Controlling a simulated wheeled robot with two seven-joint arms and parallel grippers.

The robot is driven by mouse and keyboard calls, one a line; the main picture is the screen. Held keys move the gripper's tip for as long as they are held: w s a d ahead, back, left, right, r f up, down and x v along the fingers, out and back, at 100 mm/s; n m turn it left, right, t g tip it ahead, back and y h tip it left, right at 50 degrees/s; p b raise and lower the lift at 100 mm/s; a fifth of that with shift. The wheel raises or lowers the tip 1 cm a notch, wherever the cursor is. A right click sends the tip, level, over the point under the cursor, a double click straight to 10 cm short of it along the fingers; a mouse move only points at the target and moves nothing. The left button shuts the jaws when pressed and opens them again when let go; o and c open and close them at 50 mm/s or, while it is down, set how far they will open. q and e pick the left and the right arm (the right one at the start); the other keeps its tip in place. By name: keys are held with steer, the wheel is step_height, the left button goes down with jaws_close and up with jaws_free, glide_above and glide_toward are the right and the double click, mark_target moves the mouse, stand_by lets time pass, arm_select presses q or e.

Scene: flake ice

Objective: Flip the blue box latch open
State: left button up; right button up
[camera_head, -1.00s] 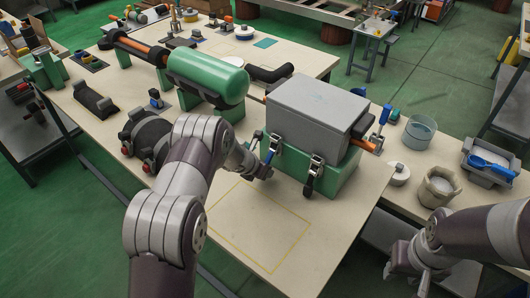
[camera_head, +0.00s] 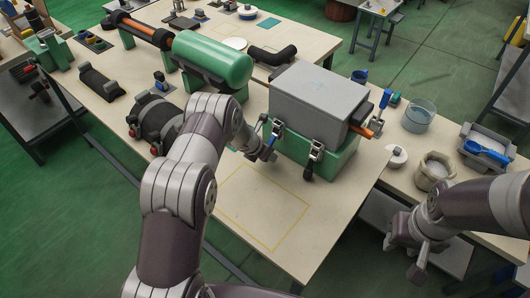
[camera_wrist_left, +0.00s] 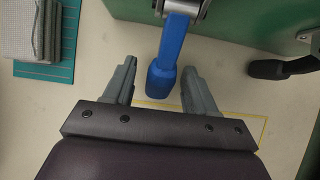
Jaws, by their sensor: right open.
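The grey-lidded green box (camera_head: 318,96) stands on the table in the head view. Its blue latch (camera_head: 264,119) is on the left of the front face. In the left wrist view the blue latch handle (camera_wrist_left: 168,62) hangs down from a metal hinge, its rounded end between my fingers. My left gripper (camera_wrist_left: 158,75) is open, one finger on each side of the handle with gaps showing. In the head view my left gripper (camera_head: 262,150) is small and partly hidden at the box's front. My right gripper (camera_head: 418,268) is open and empty, low at the right.
A second latch with a black handle (camera_head: 308,170) is on the box front, also in the wrist view (camera_wrist_left: 283,68). A yellow outlined area (camera_head: 262,210) of table in front is clear.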

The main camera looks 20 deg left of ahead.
arm_select(q)
steer(key=v, duration=1.2)
steer(key=shift+r+b, duration=0.35)
steer(key=shift+b, duration=0.1)
steer(key=shift+s+a, duration=0.1)
